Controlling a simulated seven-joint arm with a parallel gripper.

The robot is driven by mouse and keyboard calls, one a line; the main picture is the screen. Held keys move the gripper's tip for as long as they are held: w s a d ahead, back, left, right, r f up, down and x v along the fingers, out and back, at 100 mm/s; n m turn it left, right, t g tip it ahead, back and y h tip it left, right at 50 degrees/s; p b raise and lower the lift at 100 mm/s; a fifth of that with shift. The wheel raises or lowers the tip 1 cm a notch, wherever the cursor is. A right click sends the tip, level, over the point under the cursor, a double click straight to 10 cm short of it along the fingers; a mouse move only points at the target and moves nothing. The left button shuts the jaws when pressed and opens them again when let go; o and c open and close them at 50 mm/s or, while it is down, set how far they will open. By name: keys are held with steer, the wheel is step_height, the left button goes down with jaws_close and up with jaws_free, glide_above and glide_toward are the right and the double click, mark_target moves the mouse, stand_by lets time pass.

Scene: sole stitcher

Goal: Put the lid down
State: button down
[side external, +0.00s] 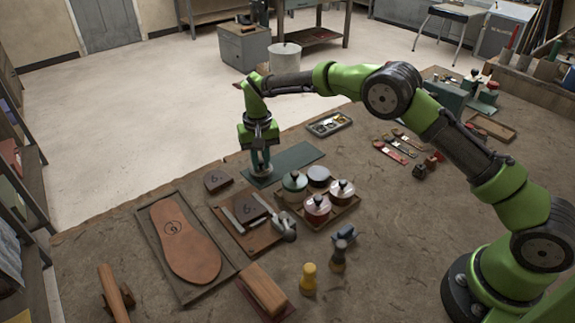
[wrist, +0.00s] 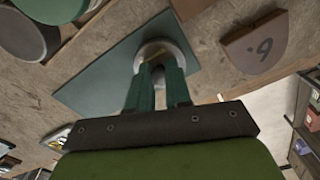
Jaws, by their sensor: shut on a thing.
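A pale metallic lid (side external: 262,171) is at the left part of the flat green mat (side external: 297,158) in the side view. My gripper (side external: 260,157) points straight down and is shut on the lid's top. In the wrist view the lid (wrist: 184,49) shows as a round rim around my fingertips (wrist: 160,70), with the green mat (wrist: 95,82) beneath it. I cannot tell whether the lid touches the mat or hangs just above it. My fingers hide the lid's middle.
A wooden tray (side external: 341,212) with several pots, among them a green pot (side external: 294,187) and a red pot (side external: 317,209), stands right of the mat's near end. A brown piece marked 6 (side external: 217,180) lies to the left. The mat's right part is bare.

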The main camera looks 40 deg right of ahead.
steer(key=shift+f, duration=0.75)
steer(key=shift+f, duration=0.15)
steer(key=c, duration=1.1)
jaws_free()
steer(key=shift+o, duration=0.2)
